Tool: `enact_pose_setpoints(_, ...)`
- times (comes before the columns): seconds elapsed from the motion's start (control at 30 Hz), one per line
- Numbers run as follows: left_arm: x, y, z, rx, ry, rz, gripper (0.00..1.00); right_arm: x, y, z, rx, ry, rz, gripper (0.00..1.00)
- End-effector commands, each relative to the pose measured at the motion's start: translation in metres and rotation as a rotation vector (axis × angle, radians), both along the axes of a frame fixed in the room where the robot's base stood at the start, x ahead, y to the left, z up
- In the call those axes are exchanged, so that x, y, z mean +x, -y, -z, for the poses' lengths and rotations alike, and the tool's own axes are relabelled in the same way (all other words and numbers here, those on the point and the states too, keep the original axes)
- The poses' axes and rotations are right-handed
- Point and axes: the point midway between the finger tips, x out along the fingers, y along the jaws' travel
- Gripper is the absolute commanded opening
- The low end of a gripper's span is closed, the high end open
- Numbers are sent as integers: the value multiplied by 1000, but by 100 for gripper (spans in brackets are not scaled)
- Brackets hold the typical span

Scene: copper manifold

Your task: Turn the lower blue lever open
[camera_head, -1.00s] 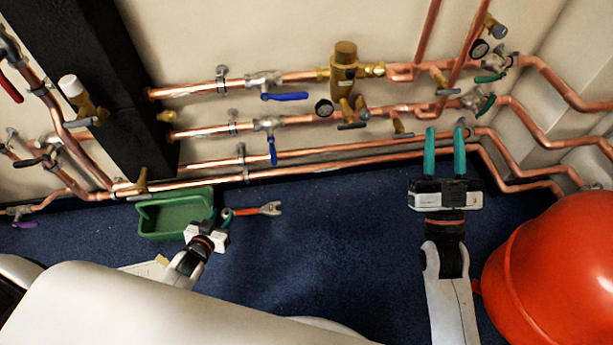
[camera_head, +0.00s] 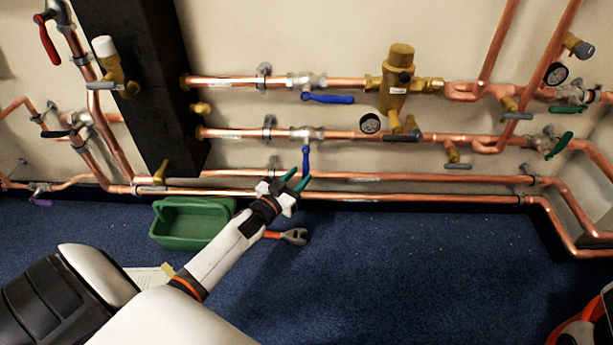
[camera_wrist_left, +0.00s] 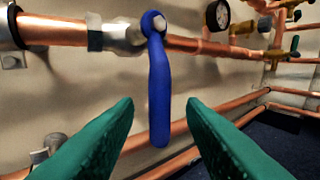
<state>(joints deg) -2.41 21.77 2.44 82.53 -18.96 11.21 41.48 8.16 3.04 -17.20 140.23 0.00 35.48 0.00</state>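The lower blue lever (camera_head: 306,161) hangs straight down, across the pipe, from a silver valve (camera_head: 306,134) on the second copper pipe. The upper blue lever (camera_head: 328,98) lies along its pipe. My left gripper (camera_head: 297,181) is just below the lower lever, with its green fingers apart. In the left wrist view the lower blue lever (camera_wrist_left: 159,95) hangs ahead, with its lower end between the open fingertips (camera_wrist_left: 160,108). I see no contact with either finger. My right gripper is outside both current views.
Lower copper pipes (camera_head: 420,178) run close behind the gripper. A dark column (camera_head: 150,80) stands left. The floor at right is mostly clear.

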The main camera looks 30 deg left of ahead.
Motion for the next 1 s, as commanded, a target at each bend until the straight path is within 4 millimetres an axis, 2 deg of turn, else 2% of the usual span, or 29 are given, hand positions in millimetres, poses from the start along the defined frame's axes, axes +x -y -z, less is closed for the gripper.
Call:
enact_pose_setpoints(0.03,10,0,2,2,3,-1,37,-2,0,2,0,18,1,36)
enact_pose_setpoints(0.2,31,1,2,0,0,-1,37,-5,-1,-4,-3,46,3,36)
enact_pose_setpoints(0.37,39,1,1,0,-1,-1,37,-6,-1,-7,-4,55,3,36)
enact_pose_setpoints(0.6,39,1,0,0,-2,-1,37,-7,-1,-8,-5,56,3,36)
enact_pose_setpoints(0.67,39,1,0,0,-2,-1,30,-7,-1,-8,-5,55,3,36)
enact_pose_setpoints(0.83,39,1,0,0,-2,-1,3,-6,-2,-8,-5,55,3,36)
enact_pose_setpoints(0.87,39,1,0,0,-2,-1,0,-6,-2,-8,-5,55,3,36)
enact_pose_setpoints(1.0,39,1,0,0,-2,-1,0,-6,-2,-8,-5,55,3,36)
